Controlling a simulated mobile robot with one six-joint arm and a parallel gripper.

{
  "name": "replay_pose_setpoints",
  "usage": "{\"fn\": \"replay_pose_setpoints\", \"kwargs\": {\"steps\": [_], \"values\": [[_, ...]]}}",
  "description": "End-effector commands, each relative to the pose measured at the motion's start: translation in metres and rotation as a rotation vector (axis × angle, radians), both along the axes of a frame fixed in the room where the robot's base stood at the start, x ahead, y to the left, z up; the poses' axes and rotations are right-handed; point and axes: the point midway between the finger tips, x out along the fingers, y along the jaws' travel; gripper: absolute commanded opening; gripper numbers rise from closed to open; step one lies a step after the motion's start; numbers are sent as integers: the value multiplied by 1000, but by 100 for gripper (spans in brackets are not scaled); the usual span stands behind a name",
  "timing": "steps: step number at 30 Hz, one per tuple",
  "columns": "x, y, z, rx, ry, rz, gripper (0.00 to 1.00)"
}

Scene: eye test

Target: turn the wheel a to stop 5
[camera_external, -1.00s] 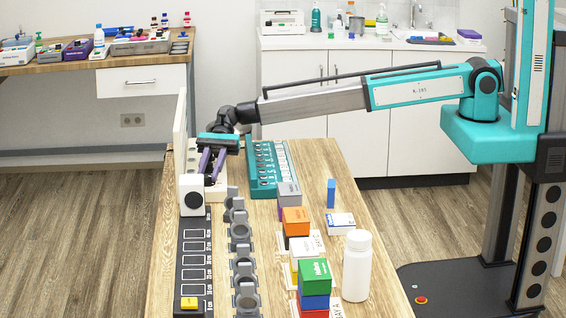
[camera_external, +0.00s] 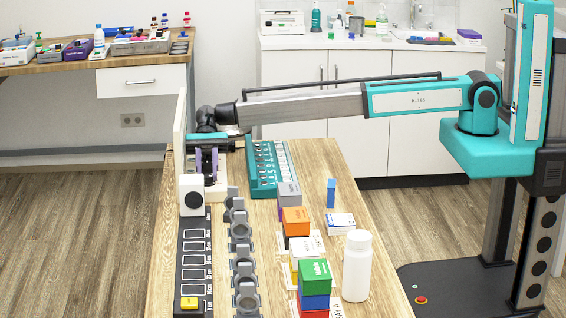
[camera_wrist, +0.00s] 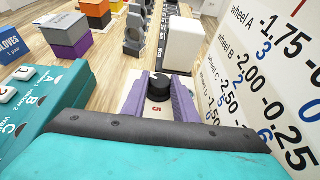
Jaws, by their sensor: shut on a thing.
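My gripper (camera_external: 207,170) is at the far left end of the table, in front of a white upright board. In the wrist view, the purple fingers of my gripper (camera_wrist: 160,88) stand on both sides of a round black wheel (camera_wrist: 159,83) and are shut on it. The wheel sits on a white base, with a red 5 printed on the near side. I cannot read a letter on this wheel or see its pointer. The white board (camera_wrist: 262,70) carries number rows for wheel A, wheel B and more.
A teal rack (camera_external: 262,180) stands close to the right of my gripper. A white box with a black disc (camera_external: 192,195) and a dark track (camera_external: 182,250) lie nearer the camera. Grey ring holders, stacked coloured boxes and a white bottle (camera_external: 357,268) fill the table's front.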

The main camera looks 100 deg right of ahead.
Motion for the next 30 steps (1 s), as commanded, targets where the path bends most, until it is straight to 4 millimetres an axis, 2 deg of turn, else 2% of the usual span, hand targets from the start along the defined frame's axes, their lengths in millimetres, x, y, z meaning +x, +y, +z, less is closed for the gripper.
{"fn": "replay_pose_setpoints", "kwargs": {"steps": [12, 13, 16, 30], "values": [[0, 0, 0, -2, 0, 11, 4], [0, 0, 0, -2, 0, 11, 28], [0, 0, 0, -2, 0, 11, 45], [0, -3, 0, -1, 0, 11, 45]]}}
